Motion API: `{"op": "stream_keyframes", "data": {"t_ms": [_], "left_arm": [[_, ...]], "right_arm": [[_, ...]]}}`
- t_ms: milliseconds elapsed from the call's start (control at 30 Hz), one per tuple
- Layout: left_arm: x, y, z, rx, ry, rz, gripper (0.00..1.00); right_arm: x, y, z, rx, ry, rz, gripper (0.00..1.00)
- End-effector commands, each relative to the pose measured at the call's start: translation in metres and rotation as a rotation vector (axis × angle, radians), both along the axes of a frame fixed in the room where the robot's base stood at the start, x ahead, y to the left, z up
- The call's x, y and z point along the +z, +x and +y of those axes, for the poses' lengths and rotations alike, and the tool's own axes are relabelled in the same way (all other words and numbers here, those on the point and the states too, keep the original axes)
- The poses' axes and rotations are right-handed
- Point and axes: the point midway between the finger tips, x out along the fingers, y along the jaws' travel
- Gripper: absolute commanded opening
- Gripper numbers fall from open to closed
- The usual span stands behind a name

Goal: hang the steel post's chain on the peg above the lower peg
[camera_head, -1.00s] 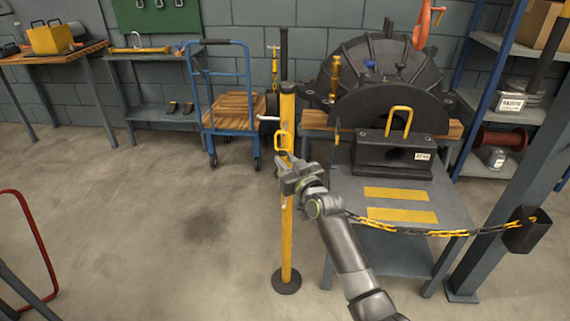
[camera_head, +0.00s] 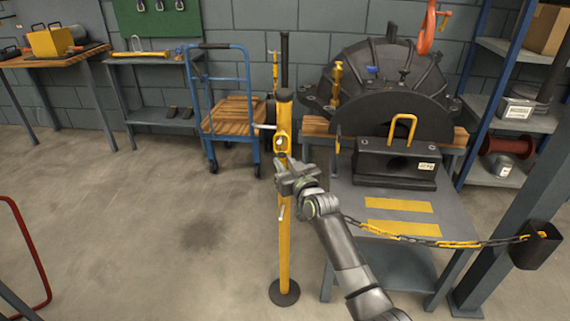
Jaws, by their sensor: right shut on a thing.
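The steel post (camera_head: 512,150) is the grey-blue column at the right, with a black box (camera_head: 537,245) on it. Its yellow-and-black chain (camera_head: 430,241) sags from the box to behind my right wrist. My right gripper (camera_head: 284,172) is in front of the yellow post (camera_head: 285,250), shut on the chain's end; its fingertips are hard to make out. A yellow end ring (camera_head: 282,142) stands up above the gripper, against the post. The upper peg (camera_head: 264,127) sticks out left near the ring's top; I cannot tell whether it passes through the ring. The lower peg (camera_head: 281,212) is below the gripper.
A grey bench (camera_head: 405,206) with yellow stripes carries a black casing block (camera_head: 395,165); a large dark casing half (camera_head: 400,110) stands behind it. A blue trolley (camera_head: 225,122) is left of the yellow post. The floor at left is clear, up to a red rail (camera_head: 30,245).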

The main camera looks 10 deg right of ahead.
Motion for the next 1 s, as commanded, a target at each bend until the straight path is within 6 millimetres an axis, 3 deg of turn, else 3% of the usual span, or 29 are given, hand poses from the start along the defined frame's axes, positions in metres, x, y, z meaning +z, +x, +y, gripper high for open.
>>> {"op": "stream_keyframes", "data": {"t_ms": [300, 333, 500, 833, 1000], "left_arm": [[0.000, 0.000, 0.000, 0.000, 0.000, -0.001, 0.00], [0.000, 0.000, 0.000, 0.000, 0.000, -0.001, 0.00], [0.000, 0.001, 0.000, 0.000, -0.001, -0.001, 0.00], [0.000, 0.001, -0.002, 0.001, -0.003, -0.003, 0.00], [0.000, 0.002, -0.003, 0.000, -0.002, -0.010, 0.00]], "right_arm": [[0.001, 0.000, 0.000, 0.000, 0.000, -0.001, 0.00], [0.001, 0.000, 0.000, 0.000, 0.000, -0.001, 0.24], [0.001, 0.000, 0.000, 0.000, 0.000, -0.001, 0.47], [0.000, -0.002, 0.000, 0.000, 0.001, 0.001, 0.47], [-0.001, -0.015, -0.003, 0.000, 0.001, 0.001, 0.47]]}}
